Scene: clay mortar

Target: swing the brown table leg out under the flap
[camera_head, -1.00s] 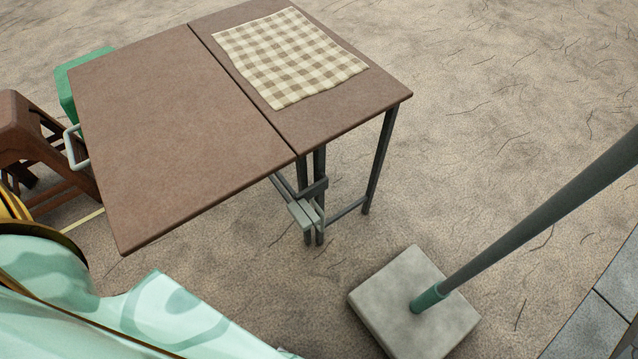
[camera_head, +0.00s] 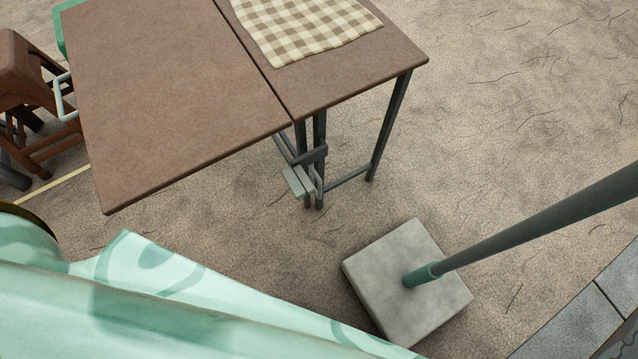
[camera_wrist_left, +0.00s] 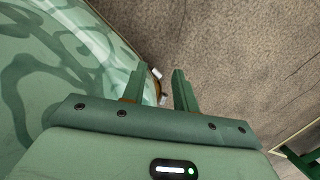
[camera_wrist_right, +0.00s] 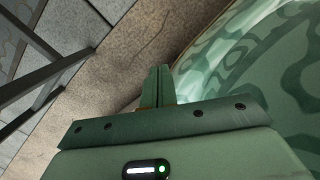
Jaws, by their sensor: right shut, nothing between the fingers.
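The folding table stands ahead in the head view, its brown flap (camera_head: 165,90) level on the left. The other half of the top (camera_head: 345,75) lies right of a seam. Under the seam, two upright legs (camera_head: 310,165) stand close together; they look dark grey, not brown. A pale block-like piece (camera_head: 298,182) sits across them low down. No leg shows under the flap's outer part. Neither gripper shows in the head view. In the left wrist view my left gripper (camera_wrist_left: 157,88) is open and empty. In the right wrist view my right gripper (camera_wrist_right: 156,86) is shut and empty.
A checked cloth (camera_head: 305,28) lies on the right half. A square pale base (camera_head: 375,290) with a slanting grey pole (camera_head: 540,225) stands at front right. A brown wooden thing (camera_head: 28,75) and a pale handle (camera_head: 64,97) are left of the flap. Ground between table and base is clear.

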